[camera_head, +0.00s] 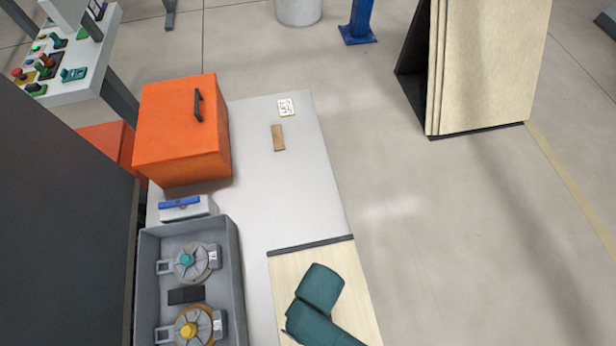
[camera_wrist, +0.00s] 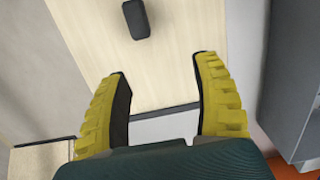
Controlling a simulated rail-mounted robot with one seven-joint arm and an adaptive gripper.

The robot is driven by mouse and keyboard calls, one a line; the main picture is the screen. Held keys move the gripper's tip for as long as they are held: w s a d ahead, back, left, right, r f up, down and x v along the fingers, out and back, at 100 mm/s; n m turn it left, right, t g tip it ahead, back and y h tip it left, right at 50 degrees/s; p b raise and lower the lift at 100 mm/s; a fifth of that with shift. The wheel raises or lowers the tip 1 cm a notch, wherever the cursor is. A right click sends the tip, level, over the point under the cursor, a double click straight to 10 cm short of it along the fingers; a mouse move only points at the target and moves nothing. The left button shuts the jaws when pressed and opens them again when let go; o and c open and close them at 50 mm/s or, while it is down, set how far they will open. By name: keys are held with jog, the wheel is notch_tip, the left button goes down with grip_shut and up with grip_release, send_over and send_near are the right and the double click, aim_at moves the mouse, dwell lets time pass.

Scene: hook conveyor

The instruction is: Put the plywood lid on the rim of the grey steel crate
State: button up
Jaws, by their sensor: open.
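The plywood lid (camera_head: 290,270) lies flat at the near right of the white table, partly covered by my teal arm. In the wrist view the pale lid (camera_wrist: 90,25) carries a dark block-shaped handle (camera_wrist: 136,18) near the top of the picture. My gripper (camera_wrist: 162,70) is open and empty over the lid, its yellow fingers apart and short of the handle in the picture. The grey steel crate (camera_head: 238,270) stands left of the lid, its top open; its wall also shows at the right of the wrist view (camera_wrist: 292,75).
Inside the crate are round metal parts with a teal knob (camera_head: 186,259) and a yellow knob (camera_head: 188,330). An orange box (camera_head: 180,130) stands behind it, with a small grey box (camera_head: 188,209) between. The table's far right (camera_head: 285,195) is mostly clear.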

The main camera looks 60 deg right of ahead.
jog(key=s+a+r+p, duration=0.1)
jog(key=s+r, duration=0.1)
jog(key=s, duration=0.2)
jog(key=shift+g, duration=0.3)
jog(key=f, duration=0.3)
jog(key=f+b, duration=0.1)
jog(key=f, duration=0.3)
jog(key=a+f, duration=0.1)
jog(key=f, duration=0.2)
jog(key=shift+s+f, duration=0.25)
jog(key=shift+s, duration=0.05)
notch_tip(320, 180, down, 6)
jog(key=shift+f+b, duration=0.1)
jog(key=shift+b, duration=0.35)
grip_shut()
